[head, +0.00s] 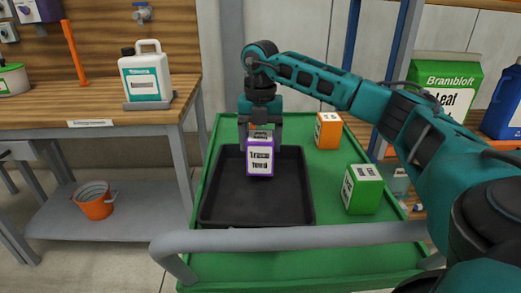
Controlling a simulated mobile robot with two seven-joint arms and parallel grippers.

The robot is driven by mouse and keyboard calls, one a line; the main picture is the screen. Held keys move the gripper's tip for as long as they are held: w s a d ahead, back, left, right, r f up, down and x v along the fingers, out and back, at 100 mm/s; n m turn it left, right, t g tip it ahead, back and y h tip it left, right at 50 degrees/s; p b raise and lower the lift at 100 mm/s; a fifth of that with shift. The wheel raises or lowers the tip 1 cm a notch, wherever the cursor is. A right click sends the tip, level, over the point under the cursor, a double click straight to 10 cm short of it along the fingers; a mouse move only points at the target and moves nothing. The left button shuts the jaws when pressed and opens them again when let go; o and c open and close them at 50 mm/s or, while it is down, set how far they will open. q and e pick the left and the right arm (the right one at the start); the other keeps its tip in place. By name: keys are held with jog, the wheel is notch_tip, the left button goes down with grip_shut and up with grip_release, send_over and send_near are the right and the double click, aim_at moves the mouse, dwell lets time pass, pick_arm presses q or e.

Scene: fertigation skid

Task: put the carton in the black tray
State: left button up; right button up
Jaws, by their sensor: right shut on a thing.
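My right gripper (260,140) points down over the back part of the black tray (222,204) and is shut on a purple carton (260,158) with a white label. The carton is upright in front of the tray's back wall. I cannot tell whether its bottom touches the tray floor. The black tray lies on the green cart top and its visible floor is otherwise bare. An orange carton (328,131) and a green carton (363,190) stand on the cart to the right of the tray. My left gripper is out of view.
Part of another small labelled item (260,131) shows between the fingers, mostly hidden. A grey rail (300,239) crosses the cart's front. A wooden bench (100,108) with a white jug (147,75) stands left. An orange bucket (95,202) sits on its lower shelf.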

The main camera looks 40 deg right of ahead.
notch_tip(320, 180, down, 2)
jog(key=shift+f, duration=0.15)
jog(key=o, duration=1.3)
notch_tip(320, 180, up, 12)
jog(key=p, duration=0.2)
jog(key=shift+p, duration=0.3)
